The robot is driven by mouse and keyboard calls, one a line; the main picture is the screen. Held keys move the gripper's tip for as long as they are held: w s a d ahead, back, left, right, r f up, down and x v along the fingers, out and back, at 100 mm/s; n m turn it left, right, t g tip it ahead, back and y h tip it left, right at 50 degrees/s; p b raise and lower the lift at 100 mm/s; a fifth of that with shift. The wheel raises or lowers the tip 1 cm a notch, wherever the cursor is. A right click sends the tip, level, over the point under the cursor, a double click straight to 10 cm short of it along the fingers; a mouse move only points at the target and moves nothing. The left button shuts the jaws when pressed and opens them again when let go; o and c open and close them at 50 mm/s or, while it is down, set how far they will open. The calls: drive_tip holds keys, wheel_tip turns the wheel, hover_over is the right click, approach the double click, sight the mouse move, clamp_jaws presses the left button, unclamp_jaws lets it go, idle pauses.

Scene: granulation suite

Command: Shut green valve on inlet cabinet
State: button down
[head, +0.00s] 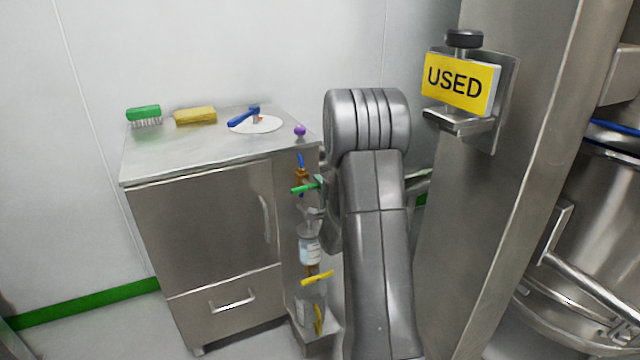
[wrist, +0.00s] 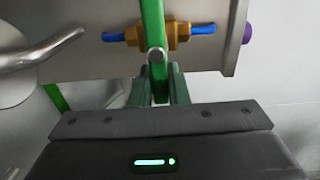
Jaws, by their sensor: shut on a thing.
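The green valve's lever (head: 303,188) is on the right side of the steel inlet cabinet (head: 205,225). In the wrist view the lever (wrist: 153,25) crosses a brass valve body (wrist: 178,37) on a blue pipe (wrist: 202,29). The lever lies crosswise to the pipe. My gripper (wrist: 159,88) is shut on the lever's near end, its dark green fingers on either side. In the head view my gripper (head: 321,184) is partly hidden behind my arm.
Below are a labelled bottle (head: 309,249) and a yellow lever (head: 317,278). On the cabinet top are a green brush (head: 144,113), a yellow sponge (head: 195,116) and a white plate (head: 268,125) with a blue-handled tool. A USED sign (head: 460,83) is on the steel column at right.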

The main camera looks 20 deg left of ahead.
drive_tip(key=shift+f, duration=0.1)
idle(0.4)
drive_tip(key=c, duration=1.4)
unclamp_jaws()
